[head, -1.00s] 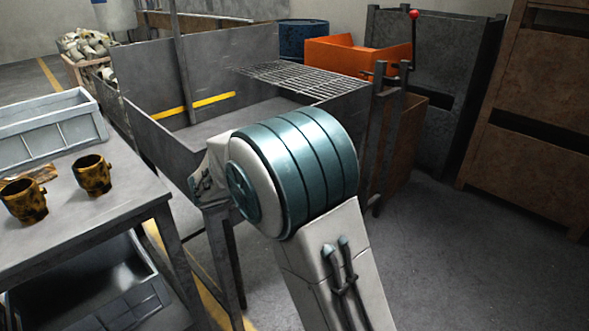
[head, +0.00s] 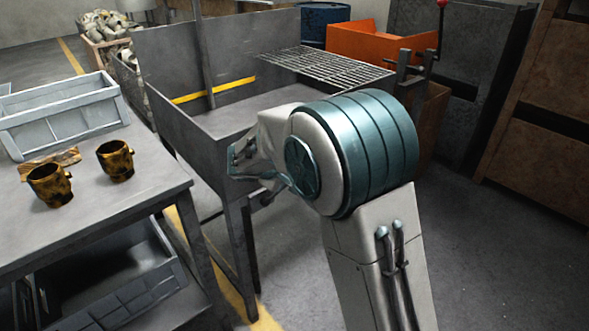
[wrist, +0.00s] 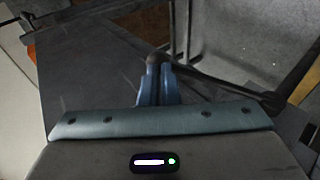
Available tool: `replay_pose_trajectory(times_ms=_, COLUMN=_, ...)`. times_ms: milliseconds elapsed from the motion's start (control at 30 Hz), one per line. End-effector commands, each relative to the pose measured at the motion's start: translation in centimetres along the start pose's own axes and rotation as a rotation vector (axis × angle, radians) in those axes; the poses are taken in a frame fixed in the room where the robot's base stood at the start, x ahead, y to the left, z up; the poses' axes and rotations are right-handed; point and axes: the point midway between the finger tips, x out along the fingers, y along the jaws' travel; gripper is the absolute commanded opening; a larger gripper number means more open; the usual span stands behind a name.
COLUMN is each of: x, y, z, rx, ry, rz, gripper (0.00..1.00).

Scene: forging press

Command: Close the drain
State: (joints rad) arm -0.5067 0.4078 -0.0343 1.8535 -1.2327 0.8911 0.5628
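The steel tank (head: 222,119) stands on legs in the middle of the head view. In the wrist view a dark lever with a rounded end (wrist: 156,59) runs off to the right; it looks like the drain handle. My gripper (wrist: 157,72) has its two blue fingers close together, and they appear shut on the lever's end. In the head view my gripper (head: 270,181) is below the tank's front wall, partly behind my own wrist. A small dark knob (head: 267,198) shows just under the fingers. The drain opening itself is hidden.
A table (head: 130,203) with a grey bin (head: 65,118) and two brown-gold cups (head: 115,160) stands at left. A grate (head: 325,68) spans the tank's far end. An orange box (head: 368,43) and a red-knobbed lever (head: 441,4) are behind. The floor at right is clear.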

Motion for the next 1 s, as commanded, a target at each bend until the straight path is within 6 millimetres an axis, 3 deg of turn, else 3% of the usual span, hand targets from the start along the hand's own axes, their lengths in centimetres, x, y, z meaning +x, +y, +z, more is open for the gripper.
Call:
replay_pose_trajectory(times_ms=133, x=0.0, y=0.0, z=0.4, rx=0.001, ry=-0.013, rz=0.000, gripper=0.00)
replay_pose_trajectory(times_ms=267, x=-1.8, y=0.3, z=0.1, rx=0.004, ry=-0.009, rz=0.001, gripper=0.00)
replay_pose_trajectory(times_ms=700, x=-11.6, y=-0.1, z=-0.6, rx=0.000, ry=0.001, rz=0.002, gripper=0.00)
replay_pose_trajectory(times_ms=1000, x=-13.5, y=-0.2, z=-0.5, rx=0.002, ry=-0.003, rz=0.002, gripper=0.00)
